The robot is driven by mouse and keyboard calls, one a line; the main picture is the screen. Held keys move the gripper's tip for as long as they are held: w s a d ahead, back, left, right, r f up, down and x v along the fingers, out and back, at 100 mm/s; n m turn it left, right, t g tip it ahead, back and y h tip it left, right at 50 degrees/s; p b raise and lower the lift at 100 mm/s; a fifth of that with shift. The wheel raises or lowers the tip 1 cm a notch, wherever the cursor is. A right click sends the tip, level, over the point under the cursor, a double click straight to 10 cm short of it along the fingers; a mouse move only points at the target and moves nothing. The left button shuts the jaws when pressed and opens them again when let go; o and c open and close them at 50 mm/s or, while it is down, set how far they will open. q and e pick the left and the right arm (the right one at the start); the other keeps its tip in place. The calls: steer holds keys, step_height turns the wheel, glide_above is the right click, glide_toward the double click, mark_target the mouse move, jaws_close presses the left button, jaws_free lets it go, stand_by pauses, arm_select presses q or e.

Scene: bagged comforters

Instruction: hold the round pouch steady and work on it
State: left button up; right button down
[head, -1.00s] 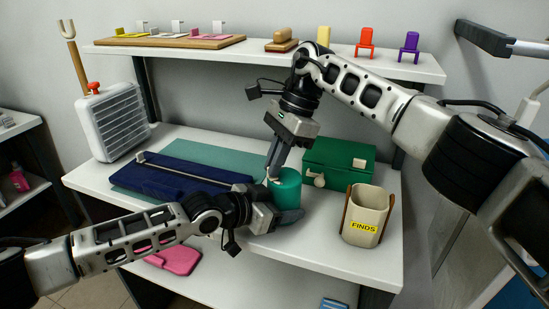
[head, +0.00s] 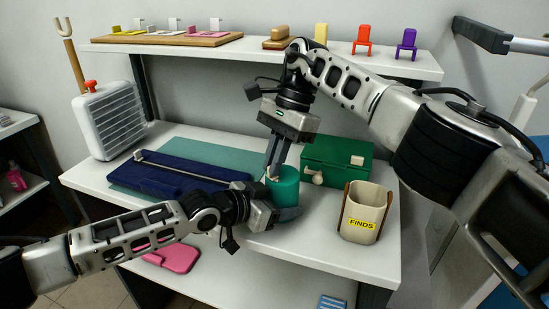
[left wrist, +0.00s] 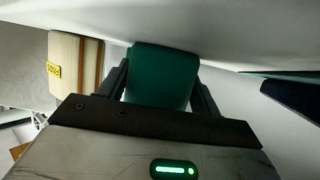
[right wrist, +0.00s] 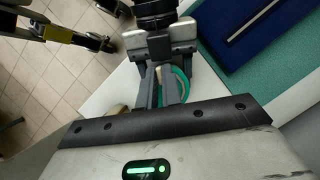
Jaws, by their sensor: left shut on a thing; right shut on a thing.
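The round pouch (head: 286,186) is a teal-green cylinder standing upright near the front of the white table. My left gripper (head: 287,213) is shut around its lower side, and the left wrist view shows the pouch (left wrist: 162,78) between both fingers. My right gripper (head: 271,176) points down at the pouch's upper left edge, its fingers closed on a small part there. In the right wrist view, the fingers of my right gripper (right wrist: 164,98) hide most of the pouch, and only a green curved edge (right wrist: 184,82) shows. I cannot make out exactly which part is pinched.
A green box (head: 338,158) with a knob stands just behind the pouch. A beige bin (head: 363,210) marked FINDS is at the right. A dark blue folded item (head: 175,178) lies on a teal mat (head: 215,157) to the left. A shelf (head: 270,61) runs above.

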steer(key=c, duration=1.3)
jaws_free()
steer(key=shift+r, duration=0.1)
steer(key=r+m, duration=0.2)
steer(key=r+m+t+h, duration=0.1)
steer(key=r+m, duration=0.1)
steer(key=m, duration=0.1)
steer(key=r+m, duration=0.2)
steer(key=m, duration=0.1)
steer(key=shift+a+h, duration=0.2)
steer(key=shift+h, duration=0.1)
step_height(320, 180, up, 6)
steer(key=f+m+t+h, duration=0.1)
steer(key=m+t+h, duration=0.1)
steer(key=m, duration=0.8)
steer(key=f, duration=1.1)
steer(key=shift+s+f, duration=0.2)
jaws_close()
